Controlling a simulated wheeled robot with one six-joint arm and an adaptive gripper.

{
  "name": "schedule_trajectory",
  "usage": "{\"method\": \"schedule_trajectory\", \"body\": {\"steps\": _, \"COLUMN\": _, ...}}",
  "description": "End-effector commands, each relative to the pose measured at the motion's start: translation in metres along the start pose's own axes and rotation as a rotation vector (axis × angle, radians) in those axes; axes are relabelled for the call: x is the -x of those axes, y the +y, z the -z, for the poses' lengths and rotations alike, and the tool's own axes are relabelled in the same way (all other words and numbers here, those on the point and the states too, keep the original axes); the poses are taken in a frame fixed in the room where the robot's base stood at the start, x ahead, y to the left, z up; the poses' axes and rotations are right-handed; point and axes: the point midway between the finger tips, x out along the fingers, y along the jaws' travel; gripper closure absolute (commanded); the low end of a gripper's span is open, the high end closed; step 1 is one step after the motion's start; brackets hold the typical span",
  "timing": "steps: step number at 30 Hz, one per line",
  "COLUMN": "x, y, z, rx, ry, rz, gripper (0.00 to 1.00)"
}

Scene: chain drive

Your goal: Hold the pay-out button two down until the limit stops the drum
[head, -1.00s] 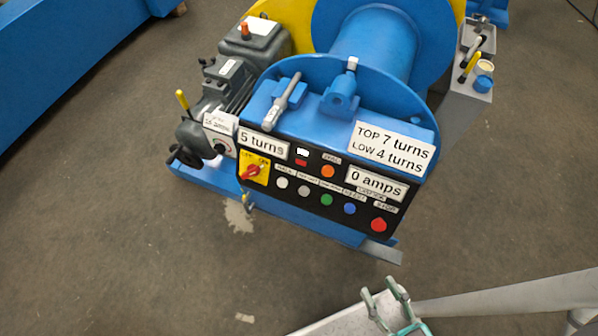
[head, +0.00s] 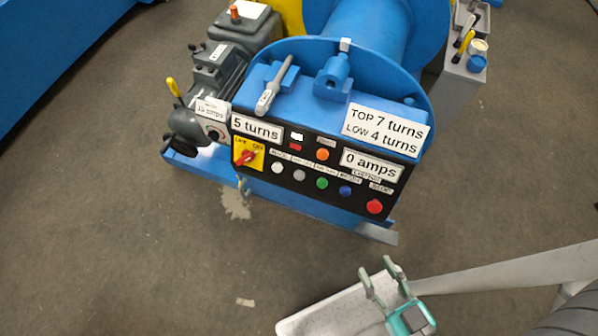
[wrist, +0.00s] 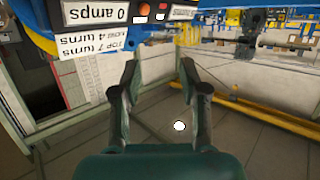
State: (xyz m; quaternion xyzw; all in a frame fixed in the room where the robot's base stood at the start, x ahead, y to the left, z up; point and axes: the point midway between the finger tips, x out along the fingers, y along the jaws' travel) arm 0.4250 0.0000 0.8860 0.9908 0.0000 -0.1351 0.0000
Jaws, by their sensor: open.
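The black control panel (head: 300,199) is on the front of the blue drum machine. Its lower row holds a white button (head: 277,168), a grey button (head: 299,174), a green button (head: 322,183), a blue button (head: 345,190) and a red button (head: 375,206). Their small labels are too blurred to read surely. The displays read 5 turns (head: 257,127) and 0 amps (head: 372,164). My gripper (head: 376,270) is open and empty, below the red button in the picture and apart from the panel. The wrist view shows the open fingers (wrist: 159,65), with the panel upside down beyond.
A card (head: 387,131) reads TOP 7 turns, LOW 4 turns. A red switch on a yellow plate (head: 247,154) is at the panel's left. The blue drum (head: 362,32) is behind. A grey box (head: 462,75) stands at right.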

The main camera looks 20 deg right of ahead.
Motion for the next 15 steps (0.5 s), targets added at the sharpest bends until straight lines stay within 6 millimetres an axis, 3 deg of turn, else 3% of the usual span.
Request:
{"method": "schedule_trajectory", "body": {"steps": 11, "x": 0.0000, "y": 0.0000, "z": 0.0000, "rx": 0.000, "ry": 0.000, "rz": 0.000, "gripper": 0.56}}
{"method": "schedule_trajectory", "body": {"steps": 15, "x": 0.0000, "y": 0.0000, "z": 0.0000, "rx": 0.000, "ry": 0.000, "rz": 0.000, "gripper": 0.89}}
